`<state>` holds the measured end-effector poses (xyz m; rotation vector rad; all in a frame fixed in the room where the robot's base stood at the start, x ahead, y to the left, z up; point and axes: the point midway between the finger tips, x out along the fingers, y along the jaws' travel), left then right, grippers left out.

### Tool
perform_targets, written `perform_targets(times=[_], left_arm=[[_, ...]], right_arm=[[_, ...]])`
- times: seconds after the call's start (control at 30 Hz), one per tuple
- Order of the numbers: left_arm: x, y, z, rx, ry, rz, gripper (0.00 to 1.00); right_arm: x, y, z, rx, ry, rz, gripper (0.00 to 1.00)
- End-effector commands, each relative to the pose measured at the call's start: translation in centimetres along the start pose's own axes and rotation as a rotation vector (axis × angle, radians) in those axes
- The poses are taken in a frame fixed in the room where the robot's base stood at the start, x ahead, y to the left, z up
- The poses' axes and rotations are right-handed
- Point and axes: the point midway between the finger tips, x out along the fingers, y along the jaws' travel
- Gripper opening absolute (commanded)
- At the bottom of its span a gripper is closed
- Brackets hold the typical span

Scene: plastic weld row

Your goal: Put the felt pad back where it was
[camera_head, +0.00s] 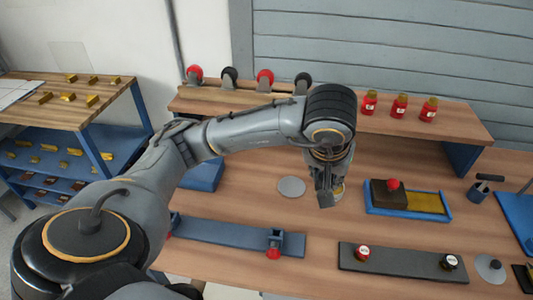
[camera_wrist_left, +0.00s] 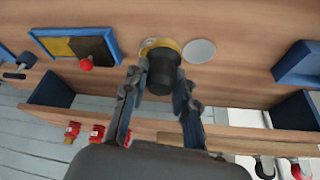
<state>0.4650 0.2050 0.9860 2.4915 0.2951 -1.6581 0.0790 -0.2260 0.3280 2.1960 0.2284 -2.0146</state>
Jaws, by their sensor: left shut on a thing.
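My left gripper (camera_head: 325,200) is over the workbench, its fingers pointing down. In the left wrist view its fingers (camera_wrist_left: 158,105) are shut around a dark cylindrical thing (camera_wrist_left: 162,70) with a yellow rim at its lower end. In the head view only a bit of yellow (camera_head: 339,190) shows beside the fingers. I cannot tell whether it touches the bench. A flat grey disc (camera_head: 292,187) lies on the bench just left of the gripper; it also shows in the left wrist view (camera_wrist_left: 199,51). No thing is clearly recognisable as the felt pad. My right gripper is not in view.
A blue tray (camera_head: 381,211) right of the gripper holds a brown block with a red knob (camera_head: 393,184) and a yellow surface. Red jars (camera_head: 400,106) stand on the raised shelf. A blue rail (camera_head: 225,234) and dark plate (camera_head: 400,262) lie in front. Bare wood separates them.

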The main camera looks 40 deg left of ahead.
Motion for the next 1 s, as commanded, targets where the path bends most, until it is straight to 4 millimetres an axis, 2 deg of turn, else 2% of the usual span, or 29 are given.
perform_targets(times=[0.17, 0.43, 0.5, 0.7, 0.87, 1.0], left_arm=[[1.5, -1.9, -0.8, -0.002, -0.006, -0.004, 0.0], [5.8, -7.0, -3.7, -0.003, -0.005, -0.004, 0.0], [7.5, -7.8, -3.7, 0.0, -0.009, -0.004, 0.0], [10.7, -9.5, -4.2, 0.002, -0.003, 0.0, 0.0], [11.8, -10.1, -4.4, 0.002, -0.001, 0.001, 0.0], [13.5, -10.5, -4.0, 0.003, -0.006, 0.002, 0.0]], right_arm=[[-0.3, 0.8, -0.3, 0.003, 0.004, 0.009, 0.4], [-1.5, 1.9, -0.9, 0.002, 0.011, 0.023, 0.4], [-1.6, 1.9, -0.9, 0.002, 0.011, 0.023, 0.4], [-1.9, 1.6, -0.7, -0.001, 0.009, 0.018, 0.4], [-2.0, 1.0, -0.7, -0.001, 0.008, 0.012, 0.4], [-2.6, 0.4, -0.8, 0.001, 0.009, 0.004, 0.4]])
